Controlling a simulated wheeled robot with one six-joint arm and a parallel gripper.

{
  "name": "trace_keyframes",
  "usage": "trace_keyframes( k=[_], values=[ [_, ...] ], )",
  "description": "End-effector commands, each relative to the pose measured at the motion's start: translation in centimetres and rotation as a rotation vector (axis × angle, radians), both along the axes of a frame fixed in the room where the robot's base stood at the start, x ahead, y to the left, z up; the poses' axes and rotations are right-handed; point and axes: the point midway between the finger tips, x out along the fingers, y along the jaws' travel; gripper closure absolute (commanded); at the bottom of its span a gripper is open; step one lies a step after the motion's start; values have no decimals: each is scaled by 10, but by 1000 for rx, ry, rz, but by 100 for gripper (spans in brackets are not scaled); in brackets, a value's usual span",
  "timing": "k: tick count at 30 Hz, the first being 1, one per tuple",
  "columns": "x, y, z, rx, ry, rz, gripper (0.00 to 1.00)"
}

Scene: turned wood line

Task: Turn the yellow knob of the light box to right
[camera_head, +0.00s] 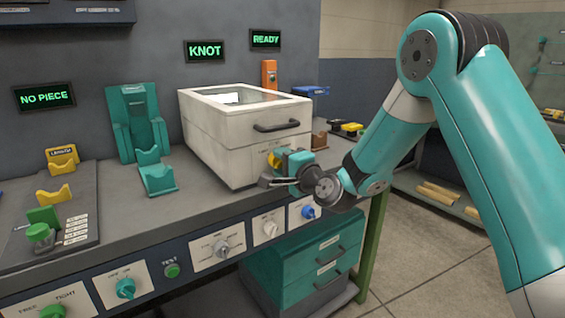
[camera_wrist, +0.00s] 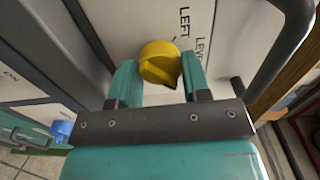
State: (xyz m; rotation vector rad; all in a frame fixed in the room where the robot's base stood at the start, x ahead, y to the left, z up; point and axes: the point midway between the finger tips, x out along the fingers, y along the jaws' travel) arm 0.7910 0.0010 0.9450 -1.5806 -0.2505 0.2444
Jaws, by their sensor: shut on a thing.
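The light box (camera_head: 210,155) is a white box with a glass top and a dark handle, standing on the grey bench. Its yellow knob (camera_head: 273,159) is on the lower front, partly hidden by my gripper (camera_head: 281,166). In the wrist view the yellow knob (camera_wrist: 158,58) sits between the two teal fingers of my gripper (camera_wrist: 160,76), which is shut on it. The word LEFT is printed beside the knob, with other lettering partly cut off. The knob's exact setting is hard to tell.
The box's dark handle (camera_head: 277,125) is just above my gripper; it also shows close on the right in the wrist view (camera_wrist: 285,50). A blue knob (camera_head: 311,211) is on the bench's front panel below. Green holders (camera_head: 157,178) stand left of the box. Signs read NO PIECE, KNOT and READY.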

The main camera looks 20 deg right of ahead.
Motion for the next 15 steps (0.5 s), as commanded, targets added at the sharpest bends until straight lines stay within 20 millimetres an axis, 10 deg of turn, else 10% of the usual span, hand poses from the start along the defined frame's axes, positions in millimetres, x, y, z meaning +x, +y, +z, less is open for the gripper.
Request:
trace_keyframes(
  k=[8,9,15],
  values=[
    [0,-1,0,-1,0,-2,80],
    [0,-1,0,-1,0,-2,50],
    [0,0,0,-1,0,-1,31]
  ],
)
